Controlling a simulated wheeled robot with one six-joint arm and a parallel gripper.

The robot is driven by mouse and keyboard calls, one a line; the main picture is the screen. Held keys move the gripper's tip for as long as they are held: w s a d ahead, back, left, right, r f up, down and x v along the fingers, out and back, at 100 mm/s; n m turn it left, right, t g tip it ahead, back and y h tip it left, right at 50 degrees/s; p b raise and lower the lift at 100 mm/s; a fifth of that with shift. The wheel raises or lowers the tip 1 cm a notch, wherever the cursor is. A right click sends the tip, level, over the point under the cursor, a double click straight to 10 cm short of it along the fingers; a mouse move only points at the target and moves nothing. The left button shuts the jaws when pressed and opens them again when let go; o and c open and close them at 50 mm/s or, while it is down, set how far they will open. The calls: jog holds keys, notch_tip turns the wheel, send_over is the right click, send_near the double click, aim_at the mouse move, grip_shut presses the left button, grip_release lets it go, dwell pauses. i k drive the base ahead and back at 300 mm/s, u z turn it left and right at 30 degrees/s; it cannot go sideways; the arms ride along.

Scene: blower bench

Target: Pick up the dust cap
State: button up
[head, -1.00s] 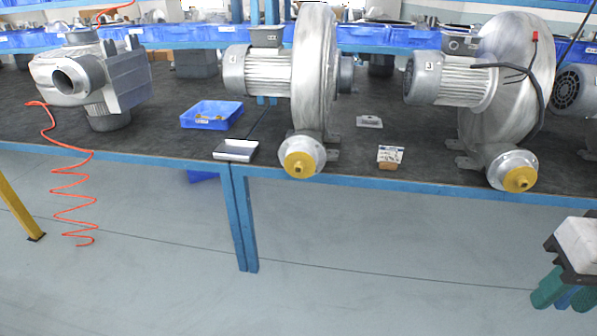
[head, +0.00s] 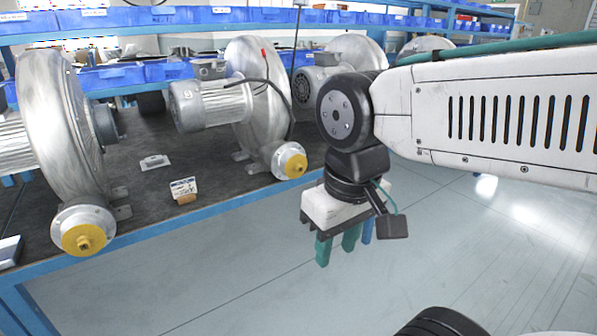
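A yellow dust cap (head: 83,238) covers the flanged outlet of the blower (head: 52,128) at the left. Another yellow cap (head: 295,166) sits on the outlet of the middle blower (head: 262,105). Both caps face the front edge of the bench.
The dark bench top (head: 140,205) has a blue front edge. A small card on a brown block (head: 183,190) and a flat plate (head: 155,162) lie between the blowers. Blue bins (head: 115,78) line the back. The floor (head: 240,270) in front is clear.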

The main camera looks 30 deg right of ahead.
aim_at(295, 167)
jog(key=u, duration=0.45)
jog(key=i, duration=1.25)
jog(key=z, duration=1.65)
